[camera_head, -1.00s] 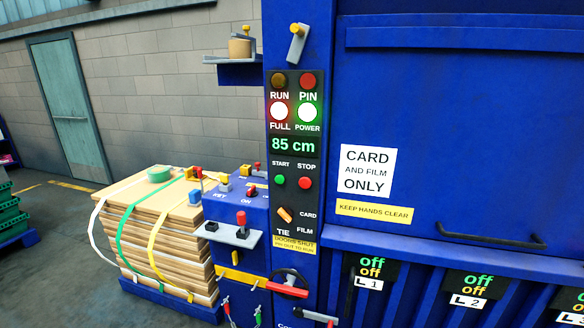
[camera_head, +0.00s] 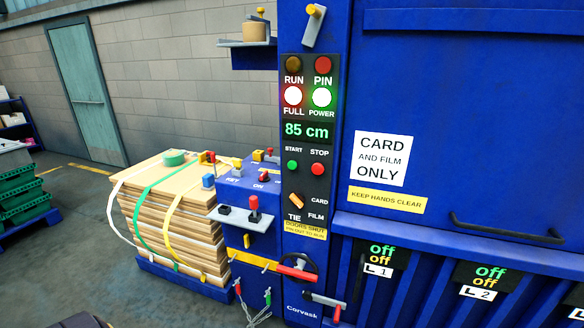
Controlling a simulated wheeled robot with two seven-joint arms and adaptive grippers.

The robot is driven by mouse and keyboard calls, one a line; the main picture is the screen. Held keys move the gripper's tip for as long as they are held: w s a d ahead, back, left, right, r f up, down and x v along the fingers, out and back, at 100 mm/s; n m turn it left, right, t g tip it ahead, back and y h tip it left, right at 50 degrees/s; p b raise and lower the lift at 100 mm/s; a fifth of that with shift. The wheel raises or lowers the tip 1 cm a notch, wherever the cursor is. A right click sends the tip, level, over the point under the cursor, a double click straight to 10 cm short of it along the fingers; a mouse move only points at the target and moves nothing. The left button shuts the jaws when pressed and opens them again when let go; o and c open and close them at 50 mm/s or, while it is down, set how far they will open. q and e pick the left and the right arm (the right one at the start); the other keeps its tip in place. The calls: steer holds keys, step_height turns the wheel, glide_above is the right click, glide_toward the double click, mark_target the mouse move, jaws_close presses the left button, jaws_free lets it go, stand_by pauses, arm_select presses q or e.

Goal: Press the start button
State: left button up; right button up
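The green start button (camera_head: 292,165) sits on the black control panel (camera_head: 305,140) of the blue machine, under the word START. The red stop button (camera_head: 317,169) is just to its right. Above them the display (camera_head: 307,131) reads 85 cm. The FULL lamp (camera_head: 293,96) and the POWER lamp (camera_head: 322,97) are brightly lit. The RUN lamp (camera_head: 293,64) and PIN lamp (camera_head: 323,65) look dim. An orange selector knob (camera_head: 296,201) is below the buttons. Neither gripper is in view, and nothing touches the start button.
A strapped cardboard stack (camera_head: 175,215) on a blue pallet stands left of the machine. Green crates (camera_head: 22,190) stand at far left. The floor between is clear.

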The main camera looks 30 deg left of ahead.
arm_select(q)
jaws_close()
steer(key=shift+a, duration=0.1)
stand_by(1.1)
